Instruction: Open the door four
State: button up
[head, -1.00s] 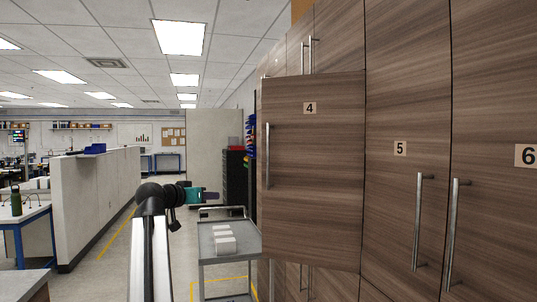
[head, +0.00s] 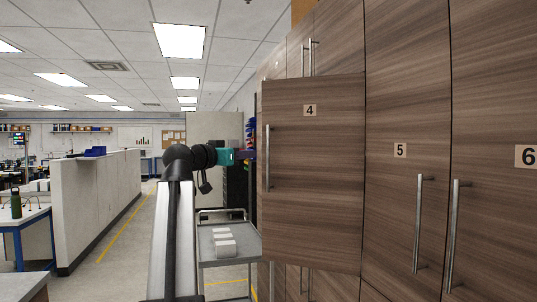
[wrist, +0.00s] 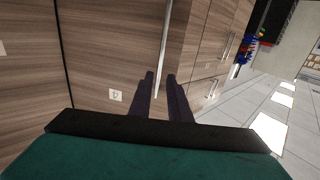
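Door four (head: 315,190) is a wood-grain panel with a "4" label. It stands partly open, its left edge swung out from the cabinet row. Its long vertical metal handle (head: 267,170) is near that left edge. My gripper (head: 253,155) is level with the handle's upper half, close on its left. In the wrist view, my gripper's dark fingers (wrist: 160,75) are spread apart, and the handle (wrist: 163,40) shows in the gap between them. The "4" label shows left of the fingers. I cannot tell whether a finger touches the handle.
Closed doors five (head: 405,210) and six (head: 500,220) stand to the right. A grey cart (head: 228,246) with white boxes is below and beyond my arm. A low partition (head: 100,195) is at left, with open floor between.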

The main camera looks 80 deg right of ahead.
aim_at(268, 153)
jog(key=p+x, duration=0.3)
jog(key=x, duration=1)
jog(key=shift+d, duration=0.25)
jog(key=shift+s, duration=0.15)
grip_shut()
jog(key=shift+a, duration=0.2)
jog(key=shift+d, duration=0.1)
